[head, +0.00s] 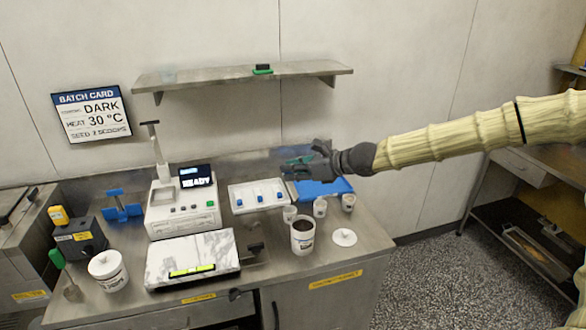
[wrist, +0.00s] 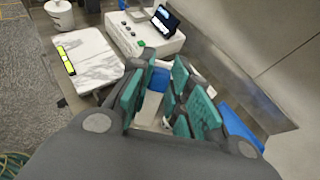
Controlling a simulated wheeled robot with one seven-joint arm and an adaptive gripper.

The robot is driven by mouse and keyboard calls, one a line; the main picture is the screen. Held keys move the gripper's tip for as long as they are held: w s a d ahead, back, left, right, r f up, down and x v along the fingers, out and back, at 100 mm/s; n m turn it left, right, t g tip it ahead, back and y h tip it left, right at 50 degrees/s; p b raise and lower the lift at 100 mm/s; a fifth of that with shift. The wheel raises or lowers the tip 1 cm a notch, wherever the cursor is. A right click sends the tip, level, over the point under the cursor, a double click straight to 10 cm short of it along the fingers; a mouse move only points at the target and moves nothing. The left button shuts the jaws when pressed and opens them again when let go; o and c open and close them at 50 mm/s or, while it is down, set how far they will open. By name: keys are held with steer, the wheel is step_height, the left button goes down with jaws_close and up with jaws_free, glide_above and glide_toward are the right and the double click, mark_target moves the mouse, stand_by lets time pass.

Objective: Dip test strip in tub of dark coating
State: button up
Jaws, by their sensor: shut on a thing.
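The open tub of dark coating (head: 303,240) stands on the steel counter, white with dark content at its mouth. My gripper (head: 297,165) is above the counter, behind and higher than the tub, over the area of the white tray and blue mat. In the wrist view its teal-padded fingers (wrist: 165,98) are closed in on something. The gripper is apart from the tub, which I cannot identify in the wrist view.
A white tray (head: 258,196) with blue-marked pieces and a blue mat (head: 325,189) lie behind the tub. Small cups (head: 320,207) and a loose white lid (head: 344,237) stand close to it. A machine (head: 183,206), marble slab (head: 192,260) and lidded tub (head: 108,270) occupy the left.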

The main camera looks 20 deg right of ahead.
steer(key=shift+f, duration=0.1)
steer(key=shift+s+f+b, duration=0.1)
steer(key=shift+f+b, duration=0.3)
steer(key=shift+f, duration=0.05)
steer(key=s+d+f+b, duration=0.2)
steer(key=f+b, duration=0.2)
steer(key=f, duration=0.2)
steer(key=s+d+f+b, duration=0.2)
steer(key=f+b, duration=0.2)
steer(key=f, duration=0.2)
steer(key=shift+d+f, duration=0.2)
steer(key=shift+f, duration=0.15)
stand_by(0.7)
stand_by(0.9)
